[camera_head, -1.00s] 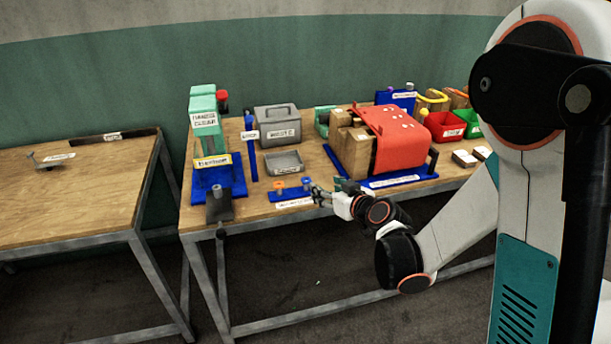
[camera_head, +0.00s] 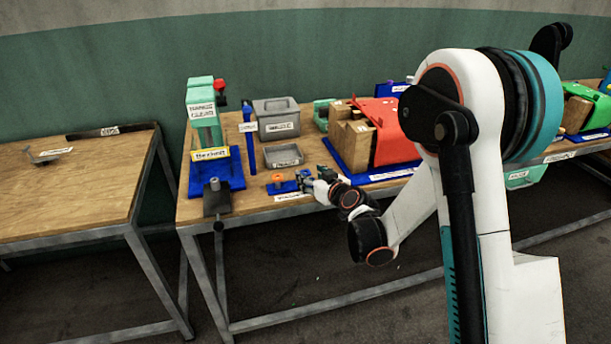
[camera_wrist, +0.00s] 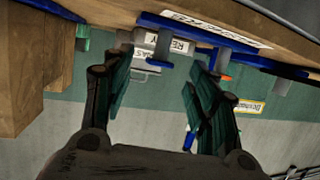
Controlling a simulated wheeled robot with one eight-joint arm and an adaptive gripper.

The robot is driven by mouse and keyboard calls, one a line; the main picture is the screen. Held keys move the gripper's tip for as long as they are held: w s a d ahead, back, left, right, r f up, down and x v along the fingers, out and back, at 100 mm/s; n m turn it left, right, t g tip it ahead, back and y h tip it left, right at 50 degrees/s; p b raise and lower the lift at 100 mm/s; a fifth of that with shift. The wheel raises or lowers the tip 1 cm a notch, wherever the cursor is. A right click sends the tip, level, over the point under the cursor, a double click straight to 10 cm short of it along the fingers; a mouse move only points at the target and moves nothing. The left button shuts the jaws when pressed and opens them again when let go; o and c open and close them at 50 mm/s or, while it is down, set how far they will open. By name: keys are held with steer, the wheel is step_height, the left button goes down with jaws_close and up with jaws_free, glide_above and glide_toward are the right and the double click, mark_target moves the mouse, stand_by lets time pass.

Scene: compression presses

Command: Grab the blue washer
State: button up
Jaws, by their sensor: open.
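The blue washer (camera_head: 304,173) sits on the right part of a small blue stand at the table's front edge, partly hidden by my gripper. In the wrist view, which looks upside down, a blue rim that looks like the washer (camera_wrist: 160,63) shows at a grey peg between my fingers. The orange washer (camera_head: 277,178) sits on the left part of the same stand. It shows beyond the right finger in the wrist view (camera_wrist: 226,78). My gripper (camera_head: 311,180) is open, close to the blue washer, and appears empty. Contact cannot be told.
A grey tray (camera_head: 284,159) and grey bin (camera_head: 277,122) stand behind the stand. A green press (camera_head: 205,120) on a blue base stands left. A wooden block with a red cover (camera_head: 387,122) stands close on the right.

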mark_target(306, 173)
steer(key=b+x, duration=0.2)
steer(key=x, duration=0.1)
steer(key=shift+w+f, duration=0.3)
steer(key=shift+w+a, duration=0.35)
steer(key=shift+w, duration=0.2)
steer(key=shift+c, duration=0.6)
steer(key=c, duration=0.7)
